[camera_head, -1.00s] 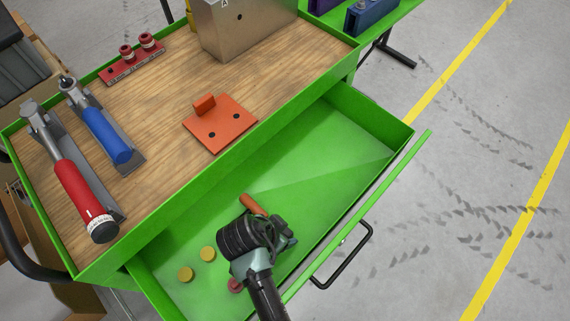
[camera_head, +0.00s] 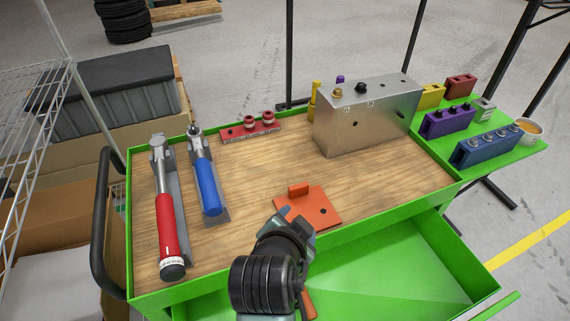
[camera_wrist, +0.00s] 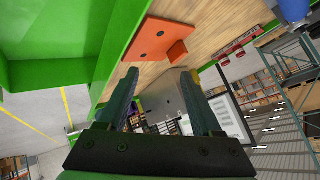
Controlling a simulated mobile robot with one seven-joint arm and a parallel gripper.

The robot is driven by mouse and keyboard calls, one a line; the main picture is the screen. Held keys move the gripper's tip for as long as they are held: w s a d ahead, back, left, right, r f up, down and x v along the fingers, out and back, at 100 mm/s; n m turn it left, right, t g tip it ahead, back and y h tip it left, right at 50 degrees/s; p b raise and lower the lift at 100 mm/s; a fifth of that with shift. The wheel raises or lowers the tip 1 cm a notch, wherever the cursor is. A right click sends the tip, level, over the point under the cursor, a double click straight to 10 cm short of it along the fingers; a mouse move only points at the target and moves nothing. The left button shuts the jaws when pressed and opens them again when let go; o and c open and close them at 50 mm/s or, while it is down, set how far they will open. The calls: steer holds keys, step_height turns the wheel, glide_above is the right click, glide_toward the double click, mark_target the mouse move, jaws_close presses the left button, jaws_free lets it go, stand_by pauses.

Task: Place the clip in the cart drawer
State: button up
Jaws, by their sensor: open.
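The cart's green drawer (camera_head: 415,265) is pulled open below the wooden worktop. An orange piece (camera_head: 309,304) shows partly in the drawer area beside my gripper; my arm hides part of it, and I cannot tell whether it is the clip. My gripper (camera_head: 292,228) is at the worktop's front edge, just in front of an orange plate with a raised block (camera_head: 318,207). In the wrist view my gripper (camera_wrist: 160,85) is open, with nothing between its fingers. The orange plate (camera_wrist: 150,42) shows above the fingers there.
A red-handled tool (camera_head: 170,235) and a blue-handled tool (camera_head: 207,187) lie left on the worktop. A red strip with knobs (camera_head: 250,130) and a metal box (camera_head: 365,125) stand behind. Coloured blocks (camera_head: 485,147) and a cup (camera_head: 530,131) occupy the right side shelf.

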steer(key=w+a+r+n+t, duration=0.1)
steer(key=r+n+t, duration=0.15)
steer(key=r, duration=0.65)
steer(key=w+r+n+t+y, duration=0.15)
steer(key=r+t, duration=0.25)
steer(key=r, duration=0.5)
steer(key=w+a+r+n+t, duration=0.1)
steer(key=w+r+t, duration=0.15)
steer(key=r, duration=0.75)
steer(key=s+r+n+t, duration=0.1)
steer(key=s+r+t, duration=0.2)
steer(key=r, duration=0.4)
steer(key=s+r+n+t+y, duration=0.1)
steer(key=s+r+n+t, duration=0.1)
steer(key=s+r, duration=0.4)
steer(key=s+a+r+n+t, duration=0.1)
steer(key=s+r+t, duration=0.3)
steer(key=r, duration=0.5)
steer(key=shift+s+r+n, duration=0.2)
steer(key=shift+s+n, duration=0.05)
steer(key=shift+n, duration=0.15)
step_height(320, 180, up, 13)
steer(key=p, duration=1.2)
steer(key=shift+f+p, duration=0.15)
steer(key=shift+p, duration=0.25)
